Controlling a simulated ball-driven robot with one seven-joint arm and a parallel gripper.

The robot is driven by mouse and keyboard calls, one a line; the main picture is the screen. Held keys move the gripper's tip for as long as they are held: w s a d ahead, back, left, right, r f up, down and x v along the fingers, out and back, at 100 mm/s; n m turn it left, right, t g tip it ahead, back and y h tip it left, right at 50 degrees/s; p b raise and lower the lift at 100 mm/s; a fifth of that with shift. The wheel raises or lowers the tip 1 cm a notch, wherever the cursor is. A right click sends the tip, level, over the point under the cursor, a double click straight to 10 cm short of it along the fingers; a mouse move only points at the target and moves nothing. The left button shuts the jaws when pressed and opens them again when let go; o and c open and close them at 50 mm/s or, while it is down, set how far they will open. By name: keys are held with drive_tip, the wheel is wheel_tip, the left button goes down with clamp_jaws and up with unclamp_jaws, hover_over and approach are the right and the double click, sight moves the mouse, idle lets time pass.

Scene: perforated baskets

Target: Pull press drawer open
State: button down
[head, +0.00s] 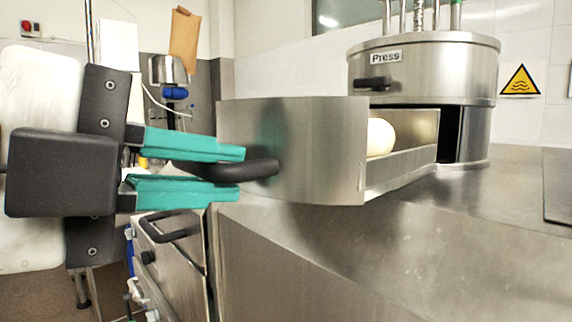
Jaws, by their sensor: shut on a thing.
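The press (425,62) is a round steel machine with a "Press" label, standing on the steel counter at the upper right. Its drawer (292,150) is pulled out toward the left, with a curved steel front and an open compartment. A pale rounded object (380,137) sits inside the drawer, partly hidden by the front. My gripper (228,172) comes from the left, its two teal fingers shut on the black drawer handle (262,169), one above it and one below it.
The steel counter (440,225) runs beneath the drawer and to the right. A yellow warning sign (520,81) is on the tiled wall. A brown board (184,40) hangs at the back left.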

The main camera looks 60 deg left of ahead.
drive_tip(key=c, duration=1.4)
unclamp_jaws()
drive_tip(key=shift+d+f, duration=0.15)
drive_tip(key=shift+f, duration=0.1)
drive_tip(key=shift+o, duration=0.9)
drive_tip(key=shift+w+d+r, duration=0.1)
drive_tip(key=b+v, duration=0.1)
drive_tip(key=v, duration=0.9)
drive_tip(key=shift+s, duration=0.4)
drive_tip(key=shift+r, duration=0.1)
